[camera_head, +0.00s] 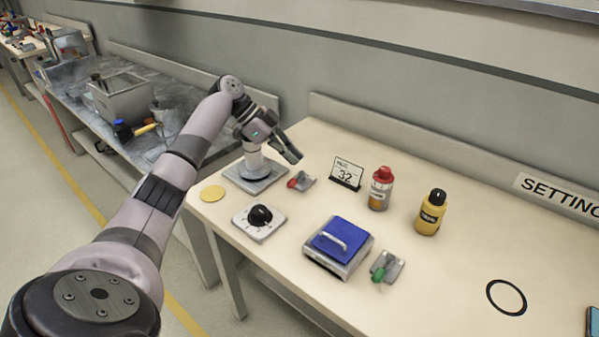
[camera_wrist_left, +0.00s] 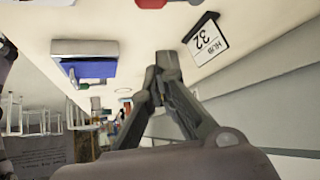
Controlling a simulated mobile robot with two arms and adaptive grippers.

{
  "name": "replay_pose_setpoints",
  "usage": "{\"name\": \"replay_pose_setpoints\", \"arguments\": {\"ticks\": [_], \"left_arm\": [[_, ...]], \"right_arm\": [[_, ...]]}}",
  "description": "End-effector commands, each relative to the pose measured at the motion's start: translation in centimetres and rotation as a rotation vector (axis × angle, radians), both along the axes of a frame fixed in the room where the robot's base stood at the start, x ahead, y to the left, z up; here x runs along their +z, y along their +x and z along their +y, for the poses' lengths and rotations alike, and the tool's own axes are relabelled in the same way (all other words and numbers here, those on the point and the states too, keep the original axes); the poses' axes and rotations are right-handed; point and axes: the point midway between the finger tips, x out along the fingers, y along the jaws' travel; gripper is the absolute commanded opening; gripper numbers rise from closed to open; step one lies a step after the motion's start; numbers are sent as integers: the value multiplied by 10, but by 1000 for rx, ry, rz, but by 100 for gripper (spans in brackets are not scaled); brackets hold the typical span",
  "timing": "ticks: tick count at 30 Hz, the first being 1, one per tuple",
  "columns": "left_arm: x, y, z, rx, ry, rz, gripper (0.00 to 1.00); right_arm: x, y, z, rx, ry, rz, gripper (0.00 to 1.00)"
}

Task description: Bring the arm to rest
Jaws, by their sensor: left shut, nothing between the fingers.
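My left arm reaches in from the lower left of the head view, bends at a raised elbow and ends over the far left part of the bench. My left gripper (camera_head: 293,157) is shut and empty, above the bench near a grey square base plate (camera_head: 257,180) with a pale post. In the left wrist view the gripper's fingers (camera_wrist_left: 168,62) come together at their tips with nothing between them. My right gripper is not in view.
On the bench are a red-handled toggle (camera_head: 303,181), black dial (camera_head: 260,217), yellow disc (camera_head: 212,193), blue-lidded box (camera_head: 341,242), green-handled toggle (camera_head: 386,267), red-capped bottle (camera_head: 381,189) and yellow bottle (camera_head: 431,213). A black ring (camera_head: 506,297) lies right. A wall stands behind.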

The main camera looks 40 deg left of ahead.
Motion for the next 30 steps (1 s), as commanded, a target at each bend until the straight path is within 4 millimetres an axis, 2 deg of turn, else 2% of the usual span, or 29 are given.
{"name": "replay_pose_setpoints", "arguments": {"ticks": [6, 23, 26, 30], "left_arm": [[13, -2, 12, 0, 0, 0, 0], [13, -2, 12, 0, 0, 0, 0], [19, -2, 12, 0, 0, 0, 0], [44, -2, 12, 0, 0, 0, 0]], "right_arm": [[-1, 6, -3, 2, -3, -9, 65], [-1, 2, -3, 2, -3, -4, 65], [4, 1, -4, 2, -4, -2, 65], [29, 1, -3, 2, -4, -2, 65]]}}
